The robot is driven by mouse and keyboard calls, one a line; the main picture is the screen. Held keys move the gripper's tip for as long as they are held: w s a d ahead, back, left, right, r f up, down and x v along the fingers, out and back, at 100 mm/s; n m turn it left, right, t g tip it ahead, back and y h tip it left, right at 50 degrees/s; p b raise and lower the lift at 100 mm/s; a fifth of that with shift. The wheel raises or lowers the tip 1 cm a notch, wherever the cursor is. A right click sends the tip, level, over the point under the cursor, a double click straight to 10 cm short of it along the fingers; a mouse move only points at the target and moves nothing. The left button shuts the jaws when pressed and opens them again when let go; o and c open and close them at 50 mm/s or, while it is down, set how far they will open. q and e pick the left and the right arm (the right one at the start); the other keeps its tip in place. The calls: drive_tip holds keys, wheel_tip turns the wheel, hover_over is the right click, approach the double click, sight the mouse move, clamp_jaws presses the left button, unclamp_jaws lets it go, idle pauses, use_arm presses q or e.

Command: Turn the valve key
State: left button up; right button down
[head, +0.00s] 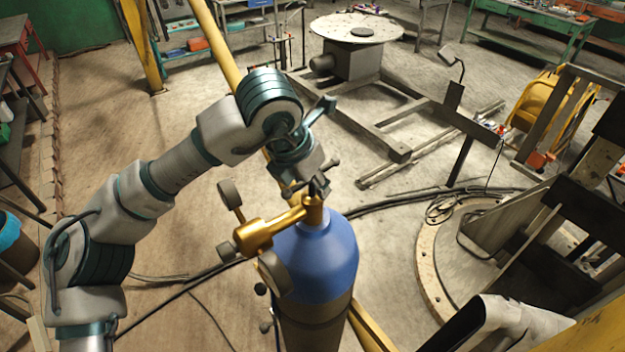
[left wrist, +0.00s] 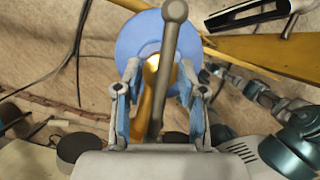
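A blue gas cylinder (head: 318,262) stands upright at the middle of the head view. It has a brass valve (head: 268,230) on top. The valve key is a grey bar with ball ends (head: 335,162) across the top of the valve, partly hidden there by my left gripper (head: 318,187). In the left wrist view, the valve key (left wrist: 167,60) runs between the two blue-padded fingers of my left gripper (left wrist: 160,95). There are gaps on both sides, so the fingers look open around it. The cylinder (left wrist: 140,35) lies below. I see no right gripper.
Round gauges (head: 230,194) stick out left of the valve. A yellow beam (head: 215,40) passes behind the cylinder. Dark cables (head: 160,312) lie on the floor. A round-topped stand (head: 340,28) is at the back. A white and black object (head: 500,322) is at lower right.

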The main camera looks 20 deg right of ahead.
use_arm(q)
drive_tip(key=v, duration=1.1)
drive_tip(key=shift+a+r, duration=0.1)
drive_tip(key=shift+r, duration=0.3)
